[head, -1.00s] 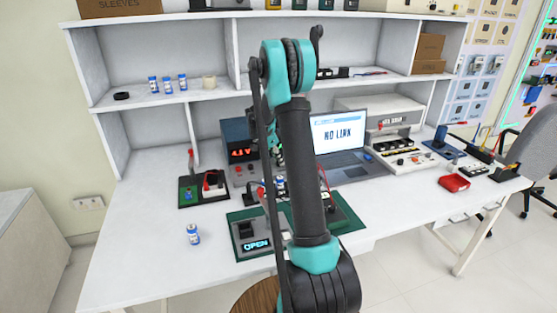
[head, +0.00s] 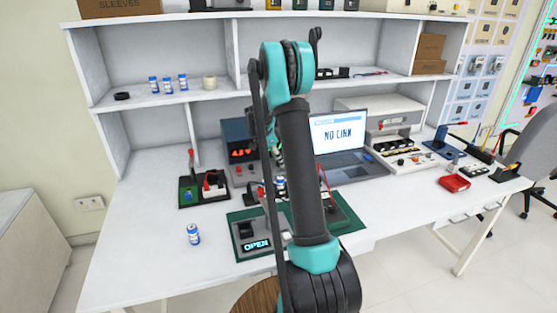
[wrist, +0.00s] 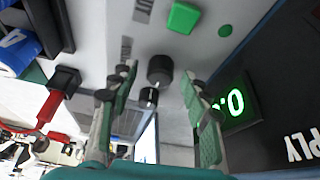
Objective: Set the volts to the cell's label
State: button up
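The power supply (head: 236,130) is a dark box at the back of the bench, with lit red-orange digits in the head view. In the wrist view its grey panel (wrist: 225,60) shows upside down, with a green display (wrist: 234,103) reading about "0.", partly cut off. A black knob (wrist: 160,68) lies between my gripper's spread fingertips (wrist: 158,73), with gaps on both sides. A smaller dark round part (wrist: 148,97) shows beside it. A blue and white cell (head: 193,235) stands on the bench; its label is too small to read. My arm hides much of the supply's front.
A green mat (head: 354,222) holds a fixture reading "OPEN" (head: 256,245). A laptop (head: 340,135) shows "NO LINK". A green button (wrist: 184,17), a red plug (wrist: 49,108) and a blue cell (wrist: 14,52) lie near my gripper. Several cells stand on the shelf (head: 140,98).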

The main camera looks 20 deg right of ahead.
jog(key=shift+r, duration=0.1)
jog(key=v, duration=1.1)
jog(key=shift+r, duration=0.4)
jog(key=shift+a, duration=0.1)
